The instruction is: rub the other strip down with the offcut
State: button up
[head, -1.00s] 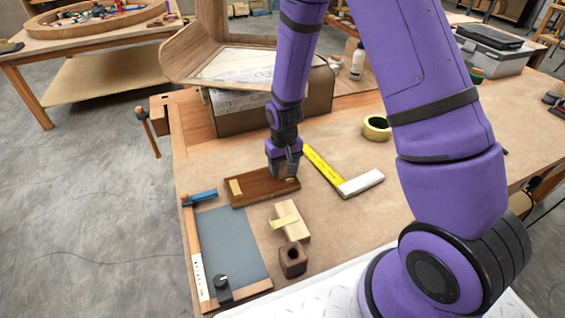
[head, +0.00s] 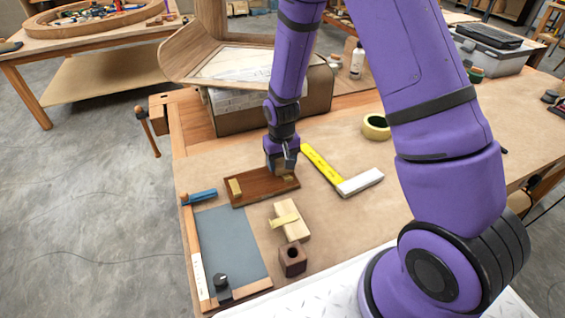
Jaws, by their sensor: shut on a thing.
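I cannot tell whether that piece touches the board or strip.
A pale wood block with a yellow strip (head: 292,229) and a dark holed block (head: 293,261) stand in front. A grey mat (head: 230,245) is left, a yellow-handled tool (head: 322,165) right, a tape roll (head: 376,127) behind it. A curved wooden form (head: 205,62) stands behind.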

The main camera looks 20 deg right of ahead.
jog(key=shift+s, duration=0.15)
jog(key=shift+s, duration=0.7)
jog(key=shift+w, duration=0.85)
jog(key=shift+s, duration=0.1)
jog(key=shift+s, duration=0.75)
jog(key=shift+w, duration=0.85)
